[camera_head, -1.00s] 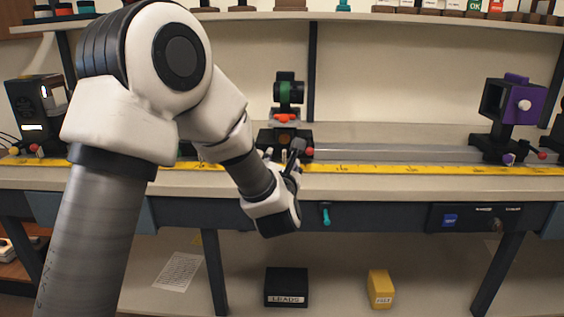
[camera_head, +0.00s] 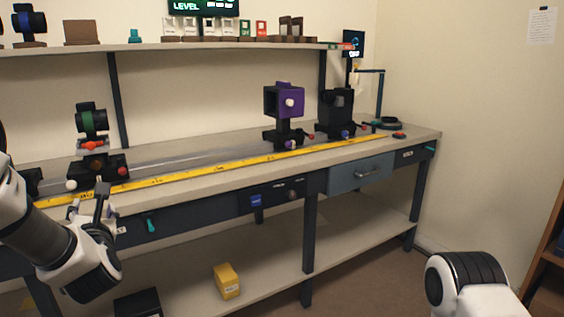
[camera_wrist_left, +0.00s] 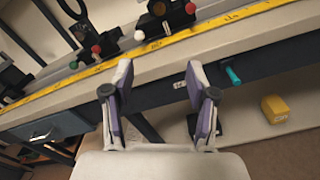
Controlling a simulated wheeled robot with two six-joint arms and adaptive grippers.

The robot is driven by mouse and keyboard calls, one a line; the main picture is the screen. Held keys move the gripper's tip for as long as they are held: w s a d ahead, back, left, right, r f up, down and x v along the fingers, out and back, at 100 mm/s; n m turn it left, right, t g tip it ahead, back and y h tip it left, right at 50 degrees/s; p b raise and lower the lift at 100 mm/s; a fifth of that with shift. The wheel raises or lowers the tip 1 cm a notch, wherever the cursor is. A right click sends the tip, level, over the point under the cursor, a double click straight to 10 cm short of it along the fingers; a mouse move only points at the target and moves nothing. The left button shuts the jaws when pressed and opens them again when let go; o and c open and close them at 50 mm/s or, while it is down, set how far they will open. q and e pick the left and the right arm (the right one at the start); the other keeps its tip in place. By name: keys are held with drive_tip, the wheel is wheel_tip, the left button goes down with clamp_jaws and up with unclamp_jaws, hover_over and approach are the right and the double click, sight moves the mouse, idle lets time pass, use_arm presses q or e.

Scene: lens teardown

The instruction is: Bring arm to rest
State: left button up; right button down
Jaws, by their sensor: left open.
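My left gripper (camera_head: 100,212) is at the front edge of the workbench, at the left of the head view. In the left wrist view the gripper (camera_wrist_left: 160,88) has its two purple-padded fingers spread, with nothing between them. A black mount with a green-ringed lens (camera_head: 92,122) stands on the bench rail behind the gripper, apart from it. A white and black link of my other arm shows at the lower right of the head view; its gripper is out of the picture.
A yellow ruler (camera_head: 220,168) runs along the bench (camera_head: 425,134). A purple mount (camera_head: 284,102) and a black mount (camera_head: 336,112) stand further right. A yellow box (camera_head: 227,281) and a black box (camera_head: 138,303) are on the lower shelf. Open floor lies right of the bench.

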use_arm(q)
wheel_tip(320, 180, down, 20)
drive_tip(key=s+d+m+g+h, duration=0.2)
drive_tip(key=s+m+g, duration=0.1)
drive_tip(key=s+d+f+m+g+h, duration=0.25)
drive_tip(key=s+f+m, duration=0.25)
drive_tip(key=s+f, duration=0.45)
drive_tip(key=s+d+f+m+g+h, duration=0.2)
drive_tip(key=s+d+f+m+g, duration=0.3)
drive_tip(key=f, duration=0.8)
drive_tip(key=s+d+f+m+g+h, duration=0.1)
drive_tip(key=s+d+f+m+g, duration=0.15)
drive_tip(key=s+m, duration=0.85)
drive_tip(key=s+d+f+m+g+h, duration=0.25)
drive_tip(key=s+m, duration=0.55)
drive_tip(key=m, duration=0.4)
wheel_tip(320, 180, up, 27)
drive_tip(key=m+p, duration=0.1)
drive_tip(key=p, duration=2.6)
drive_tip(key=shift+a+f+y, duration=0.2)
drive_tip(key=shift+a+y, duration=0.2)
use_arm(e)
wheel_tip(320, 180, up, 27)
drive_tip(key=shift+s, duration=0.2)
